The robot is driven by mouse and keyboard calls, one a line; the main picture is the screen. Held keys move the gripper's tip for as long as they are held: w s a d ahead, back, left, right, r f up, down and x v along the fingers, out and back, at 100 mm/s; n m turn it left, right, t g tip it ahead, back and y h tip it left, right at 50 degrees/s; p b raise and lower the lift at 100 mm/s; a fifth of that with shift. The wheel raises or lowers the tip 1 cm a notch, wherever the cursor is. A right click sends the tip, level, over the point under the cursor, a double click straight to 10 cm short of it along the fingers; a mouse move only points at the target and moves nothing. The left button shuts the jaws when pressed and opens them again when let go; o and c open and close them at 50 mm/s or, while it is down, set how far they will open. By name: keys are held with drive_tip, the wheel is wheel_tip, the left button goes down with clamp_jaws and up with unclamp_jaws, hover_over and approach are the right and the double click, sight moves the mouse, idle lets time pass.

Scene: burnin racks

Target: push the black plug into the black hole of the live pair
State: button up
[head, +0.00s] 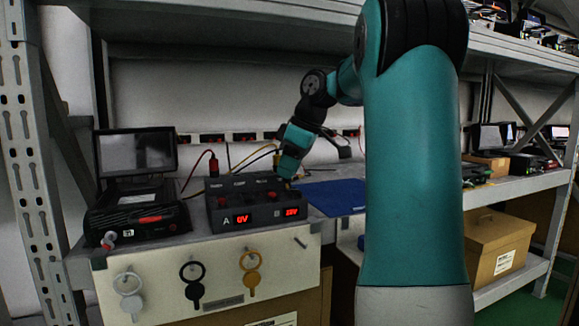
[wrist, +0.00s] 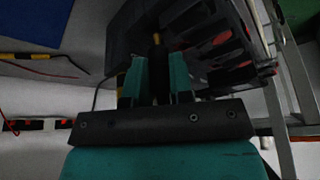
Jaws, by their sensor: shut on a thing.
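A black supply box (head: 255,217) stands on the shelf in the head view. Its display A (head: 242,219) reads 0V; display B (head: 291,211) is lit red with a number too blurred to read surely. My gripper (head: 286,176) is at the box's rear right corner, pointing down, on the B side. In the wrist view my gripper (wrist: 158,75) is shut on a dark plug, the black plug (wrist: 157,58), with a yellowish part at its far end. The plug's tip and the black hole are hidden; I cannot tell whether they touch.
A monitor (head: 136,153) and a black device (head: 135,219) stand further left. A blue mat (head: 335,196) lies right. Keys (head: 193,281) hang on the front panel. Yellow and black cables run behind.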

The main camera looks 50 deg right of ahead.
drive_tip(key=shift+f+b, duration=0.7)
drive_tip(key=shift+f, duration=0.25)
idle(1.2)
drive_tip(key=shift+r, duration=0.1)
drive_tip(key=shift+r+p, duration=1.45)
drive_tip(key=shift+p, duration=0.15)
drive_tip(key=shift+f+b, duration=0.75)
drive_tip(key=shift+f, duration=0.8)
idle(2.6)
